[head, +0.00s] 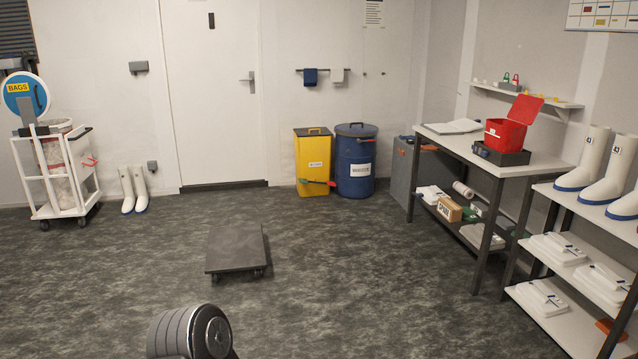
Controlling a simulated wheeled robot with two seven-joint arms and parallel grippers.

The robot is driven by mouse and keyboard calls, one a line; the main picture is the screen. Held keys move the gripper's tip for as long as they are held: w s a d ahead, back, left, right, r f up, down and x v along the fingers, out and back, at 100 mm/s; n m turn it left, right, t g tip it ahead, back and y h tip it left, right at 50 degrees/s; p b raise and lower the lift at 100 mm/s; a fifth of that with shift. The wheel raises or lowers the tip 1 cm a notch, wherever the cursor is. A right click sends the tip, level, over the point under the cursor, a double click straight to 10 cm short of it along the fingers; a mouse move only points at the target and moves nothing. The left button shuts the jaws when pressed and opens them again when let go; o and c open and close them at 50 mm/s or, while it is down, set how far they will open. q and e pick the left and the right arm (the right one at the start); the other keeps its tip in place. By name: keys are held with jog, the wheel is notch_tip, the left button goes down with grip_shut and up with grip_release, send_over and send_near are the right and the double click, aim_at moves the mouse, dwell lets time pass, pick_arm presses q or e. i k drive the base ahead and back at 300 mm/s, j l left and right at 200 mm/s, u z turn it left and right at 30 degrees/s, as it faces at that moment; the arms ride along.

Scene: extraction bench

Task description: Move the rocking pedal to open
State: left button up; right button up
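A yellow bin (312,162) stands against the back wall, right of the white door. Low on its front is a small rocking pedal (317,182) with a green left end and a red right end. The pedal looks nearly level; it is too small to tell which end is pressed down. Neither of my grippers shows. A dark rounded part of my own arm is at the bottom edge, far from the bin.
A blue drum (356,165) stands close at the bin's right. A low grey platform trolley (235,250) on castors sits mid-floor. A white table (500,150) and boot shelf (570,200) line the right. A white bag cart (85,165) is far left. Floor before the bin is clear.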

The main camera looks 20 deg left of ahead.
aim_at(302, 181)
jog(key=i+j+u, duration=0.3)
jog(key=i, duration=0.4)
jog(key=i+u, duration=0.3)
jog(key=i, duration=5.6)
jog(key=i+z, duration=0.2)
jog(key=i, duration=0.35)
jog(key=i+j+z, duration=0.25)
jog(key=i, duration=0.25)
jog(key=i+j+z, duration=0.2)
jog(key=i, duration=0.35)
jog(key=i+j+z, duration=0.25)
jog(key=i, duration=0.25)
